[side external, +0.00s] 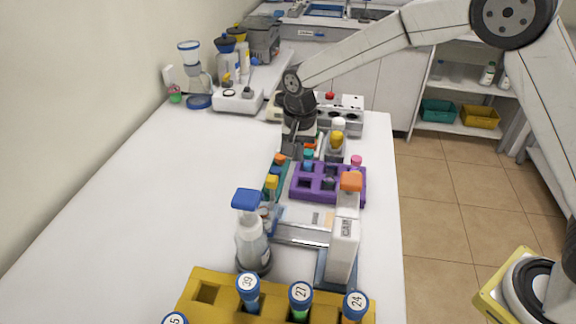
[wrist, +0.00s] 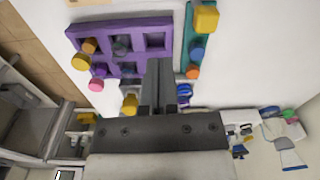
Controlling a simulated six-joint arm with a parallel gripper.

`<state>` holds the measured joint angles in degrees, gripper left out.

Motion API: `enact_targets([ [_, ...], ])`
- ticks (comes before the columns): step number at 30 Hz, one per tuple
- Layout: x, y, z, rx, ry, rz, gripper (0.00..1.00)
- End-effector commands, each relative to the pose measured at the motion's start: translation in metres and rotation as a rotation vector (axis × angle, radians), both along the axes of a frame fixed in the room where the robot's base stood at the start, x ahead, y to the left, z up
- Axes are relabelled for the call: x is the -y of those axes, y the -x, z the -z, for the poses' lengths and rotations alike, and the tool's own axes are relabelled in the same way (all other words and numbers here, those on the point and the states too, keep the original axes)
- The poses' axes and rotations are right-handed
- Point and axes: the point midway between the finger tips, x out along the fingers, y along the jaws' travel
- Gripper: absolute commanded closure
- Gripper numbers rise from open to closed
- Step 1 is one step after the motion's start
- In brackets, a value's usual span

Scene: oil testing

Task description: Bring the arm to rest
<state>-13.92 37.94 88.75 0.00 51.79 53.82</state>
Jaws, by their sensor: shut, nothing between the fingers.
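My gripper (side external: 292,146) is near the far half of the white bench, above the area beside the purple rack. In the wrist view my gripper (wrist: 158,64) points down with its fingers together and nothing between them. The fingertips lie over the right edge of the purple rack (wrist: 109,24) in that view. The side external view also shows the purple rack (side external: 350,197), to the right of and nearer than the fingers. I cannot tell the exact height of the fingers above the bench.
A teal rack (wrist: 188,28) with coloured caps stands beside the purple one. A yellow rack (side external: 193,291) with numbered blue-capped tubes is at the front. A blue-capped bottle (side external: 251,246) and a white device (side external: 344,245) stand behind it. The bench's left side (side external: 130,210) is clear.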

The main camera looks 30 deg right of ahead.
Motion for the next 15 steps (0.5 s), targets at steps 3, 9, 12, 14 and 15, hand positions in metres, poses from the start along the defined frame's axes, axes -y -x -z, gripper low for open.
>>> enact_targets([
  [3,0.018,0.016,-0.005,0.02,-0.002,-0.065,1.0],
  [9,0.047,0.05,-0.011,0.061,0.003,-0.197,1.0],
  [12,0.06,0.07,-0.012,0.081,0.008,-0.261,1.0],
  [14,0.068,0.082,-0.012,0.092,0.012,-0.301,1.0],
  [15,0.073,0.09,-0.013,0.102,0.015,-0.327,1.0],
])
